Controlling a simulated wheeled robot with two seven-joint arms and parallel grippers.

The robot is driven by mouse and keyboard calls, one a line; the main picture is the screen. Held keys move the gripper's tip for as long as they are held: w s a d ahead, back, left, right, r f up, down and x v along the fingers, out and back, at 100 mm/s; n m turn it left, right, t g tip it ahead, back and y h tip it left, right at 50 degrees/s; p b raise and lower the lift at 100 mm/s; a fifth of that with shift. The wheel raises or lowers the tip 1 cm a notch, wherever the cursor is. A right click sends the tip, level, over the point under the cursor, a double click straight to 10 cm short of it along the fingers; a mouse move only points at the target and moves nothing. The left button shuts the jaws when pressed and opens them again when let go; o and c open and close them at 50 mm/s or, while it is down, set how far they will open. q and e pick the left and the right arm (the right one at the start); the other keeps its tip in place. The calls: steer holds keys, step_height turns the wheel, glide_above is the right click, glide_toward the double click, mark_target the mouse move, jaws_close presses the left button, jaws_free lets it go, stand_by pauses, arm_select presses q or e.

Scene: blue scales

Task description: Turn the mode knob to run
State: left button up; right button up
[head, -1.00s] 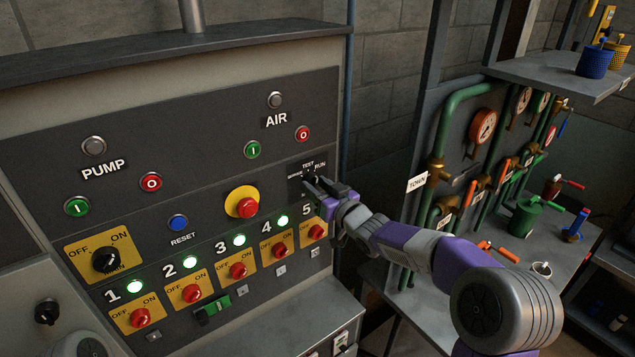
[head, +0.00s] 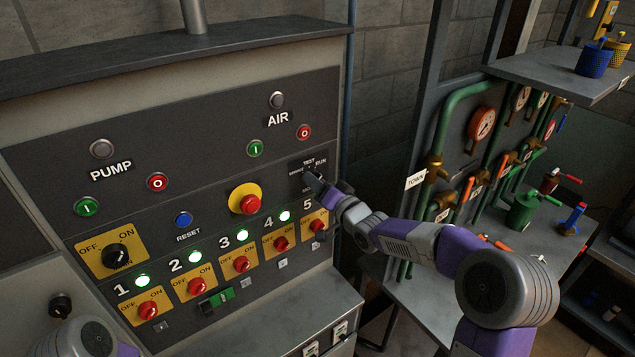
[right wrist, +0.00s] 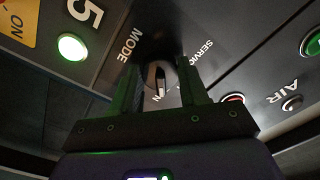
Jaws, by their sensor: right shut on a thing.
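The mode knob (right wrist: 154,76) is a dark knob with a pale mark, seen between the two fingers in the right wrist view. The letter N of a label shows just beyond the pale mark, MODE is to the left and part of SERVICE to the right. In the head view the mode plate (head: 318,164) has TEST and RUN along its top, and my gripper hides the knob. My right gripper (head: 313,181) is at the plate, shut on the knob; its fingers also show in the right wrist view (right wrist: 156,85). My left gripper is out of view.
The yellow-ringed red button (head: 249,203) is left of the mode plate. Red rotary switch 5 (head: 317,225) is just below my right gripper. The AIR buttons (head: 304,132) sit above it. Gauges and green pipes (head: 446,130) stand to the right.

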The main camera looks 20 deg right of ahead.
stand_by(0.4)
steer(key=o, duration=1.1)
steer(key=shift+c, duration=0.2)
steer(key=v, duration=0.7)
steer(key=shift+s+b, duration=0.25)
steer(key=shift+b, duration=0.1)
steer(key=shift+d, duration=0.1)
